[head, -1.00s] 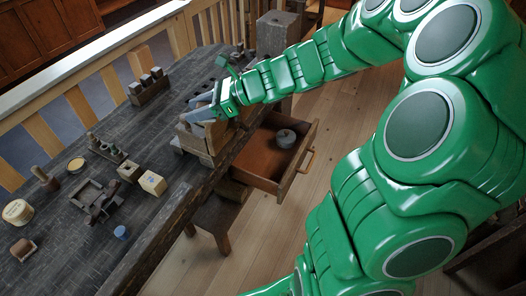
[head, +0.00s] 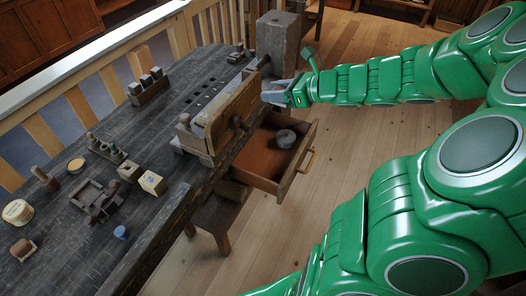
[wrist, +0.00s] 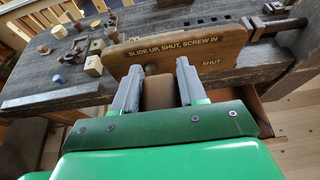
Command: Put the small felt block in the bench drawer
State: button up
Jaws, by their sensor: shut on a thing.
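My gripper (head: 277,91) is off the bench's front edge, beyond and above the open drawer. In the wrist view its grey fingers (wrist: 159,88) are shut on a plain brown block (wrist: 158,93), which looks like the small felt block. The fingers hide its sides, and it hardly shows in the head view. The bench drawer (head: 262,183) is pulled out below the bench top, with a brown inside. A round grey thing (head: 285,139) lies in it. A corner of the drawer shows at right in the wrist view (wrist: 269,118).
A wooden board (head: 222,122) with a knob stands along the bench edge, between the bench top and my gripper. Its lettering reads "SLIDE UP, SHUT, SCREW IN". Small blocks, a rack and pots stand on the bench (head: 150,225). The floor to the right is clear.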

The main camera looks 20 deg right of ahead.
notch_tip(320, 180, down, 22)
jog(key=shift+w+d+f, duration=0.3)
jog(key=shift+w+f, duration=1.85)
jog(key=shift+w, duration=0.15)
jog(key=shift+w+d+f, duration=0.3)
jog(key=shift+w+f, duration=1.8)
jog(key=shift+w, duration=0.25)
jog(key=shift+w+d+f, duration=0.3)
jog(key=shift+w+f, duration=1.85)
jog(key=shift+w, duration=0.15)
jog(key=shift+f, duration=0.65)
jog(key=o, duration=1)
jog(key=shift+o, duration=0.2)
jog(key=shift+r, duration=0.15)
